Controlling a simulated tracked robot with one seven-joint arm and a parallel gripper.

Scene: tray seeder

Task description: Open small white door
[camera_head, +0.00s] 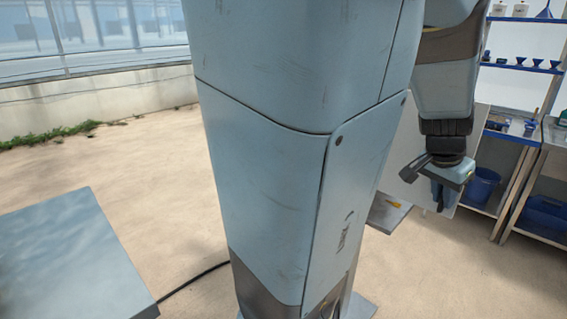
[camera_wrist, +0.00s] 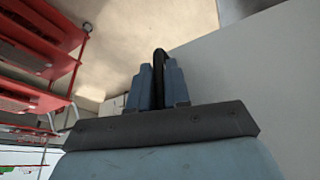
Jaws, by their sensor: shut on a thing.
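The small white door (camera_head: 404,148) shows as a pale flat panel behind my gripper, partly hidden by my own body and arm. In the wrist view a white panel surface (camera_wrist: 250,75), which looks like the door, fills the right side. My gripper (camera_head: 440,203) points down in front of the panel at the right of the head view. In the wrist view its two blue-grey fingers (camera_wrist: 158,80) are shut on a black upright handle (camera_wrist: 159,57) beside the panel. How far the door stands open cannot be told.
Steel benches (camera_head: 517,180) with a blue bucket (camera_head: 480,186) and a blue crate (camera_head: 545,217) stand at the right. Blue shelves (camera_head: 522,67) hang above. A grey-blue flat surface (camera_head: 70,260) is at lower left. Red racks (camera_wrist: 40,60) show in the wrist view. Left floor is open.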

